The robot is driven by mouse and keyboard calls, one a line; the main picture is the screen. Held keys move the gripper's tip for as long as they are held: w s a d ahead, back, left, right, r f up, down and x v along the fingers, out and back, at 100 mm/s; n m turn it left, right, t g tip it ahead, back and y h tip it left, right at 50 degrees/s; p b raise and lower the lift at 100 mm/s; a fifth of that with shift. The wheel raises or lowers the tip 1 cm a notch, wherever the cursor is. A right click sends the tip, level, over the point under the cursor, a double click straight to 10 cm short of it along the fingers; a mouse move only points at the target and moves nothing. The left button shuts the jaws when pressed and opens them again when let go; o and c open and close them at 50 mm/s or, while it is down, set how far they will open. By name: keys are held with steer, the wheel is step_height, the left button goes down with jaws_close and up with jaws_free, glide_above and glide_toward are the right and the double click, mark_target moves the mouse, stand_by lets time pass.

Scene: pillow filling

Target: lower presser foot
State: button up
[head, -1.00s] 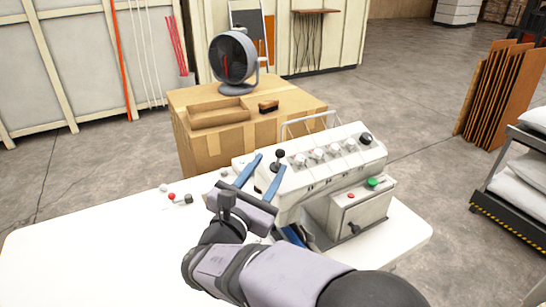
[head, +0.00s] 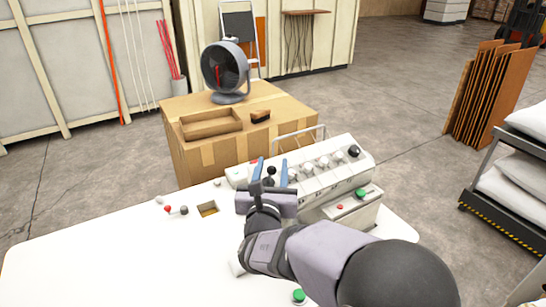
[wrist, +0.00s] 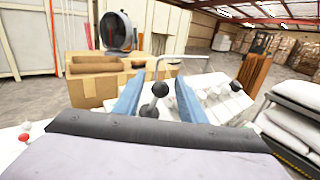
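The white machine (head: 322,168) has a row of knobs on its sloped top. A short lever with a black ball knob (head: 271,171) stands at its left end; a presser foot cannot be made out. My gripper (head: 270,164) has two blue fingers, open and apart, one to each side of the lever. In the wrist view, the lever's black knob (wrist: 160,88) and its dark base show between the fingers of my gripper (wrist: 158,79). I cannot tell whether either finger touches it. My wrist hides the machine's lower left part.
A control box with a green button (head: 361,194) fronts the machine. A wire frame (head: 300,138) rises behind it. A cardboard box (head: 205,160) with a fan (head: 226,72) stands beyond the white table (head: 110,250). The table's left side is mostly clear.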

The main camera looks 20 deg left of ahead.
steer(key=shift+w+a+p, duration=0.25)
steer(key=shift+w+p, duration=0.2)
steer(key=shift+w, duration=0.85)
jaws_close()
steer(key=b, duration=0.3)
steer(key=shift+s+d+f+t, duration=0.1)
steer(key=shift+f+t, duration=0.2)
steer(key=b, duration=0.3)
steer(key=shift+s+d+r+m+t, duration=0.1)
steer(key=shift+r+m+t, duration=0.05)
steer(key=shift+m+t, duration=0.2)
steer(key=shift+r, duration=0.2)
